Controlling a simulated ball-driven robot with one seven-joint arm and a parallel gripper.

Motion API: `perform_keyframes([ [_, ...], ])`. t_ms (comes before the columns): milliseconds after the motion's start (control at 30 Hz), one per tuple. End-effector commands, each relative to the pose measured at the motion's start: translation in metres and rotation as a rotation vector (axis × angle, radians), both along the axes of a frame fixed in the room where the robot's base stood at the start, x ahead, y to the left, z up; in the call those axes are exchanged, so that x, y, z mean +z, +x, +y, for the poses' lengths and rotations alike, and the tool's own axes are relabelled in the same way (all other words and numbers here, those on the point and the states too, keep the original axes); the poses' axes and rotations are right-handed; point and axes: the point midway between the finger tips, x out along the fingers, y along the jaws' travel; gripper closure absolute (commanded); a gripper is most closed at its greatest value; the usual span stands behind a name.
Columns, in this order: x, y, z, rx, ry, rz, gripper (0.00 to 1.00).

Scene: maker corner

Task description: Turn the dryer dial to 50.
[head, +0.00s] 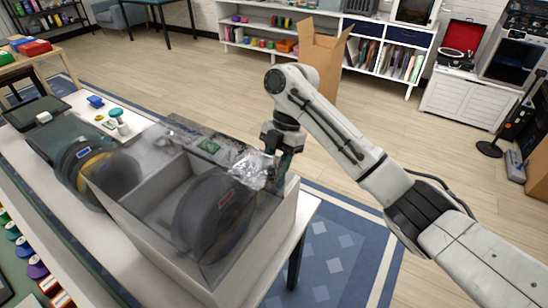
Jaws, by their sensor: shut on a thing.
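The dryer (268,225) is a large pale grey box on the white table, with a clear lid and a dark spool (215,212) inside. A small green display (209,146) is on its back top edge. My gripper (281,166) reaches down at the dryer's far right corner, its dark fingers closed against that corner. The dial is hidden behind the fingers and the crumpled clear film in front of them, so its setting cannot be read.
A second spool (90,165) under a clear cover stands left of the dryer. Crumpled clear film (250,168) lies on the dryer's right edge. A cardboard box (322,55) stands on the floor behind.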

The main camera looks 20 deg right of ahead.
Motion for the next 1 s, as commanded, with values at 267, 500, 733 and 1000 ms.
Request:
perform_keyframes([
  [267,0.003,-0.0016,-0.0004,-0.205,0.002,0.0,0.95],
  [500,0.0019,-0.0017,-0.0006,-0.314,0.001,-0.002,0.95],
  [733,0.0007,-0.0019,-0.0007,-0.356,-0.001,-0.001,0.95],
  [1000,0.0004,-0.0017,-0.0009,-0.362,-0.001,-0.002,0.95],
])
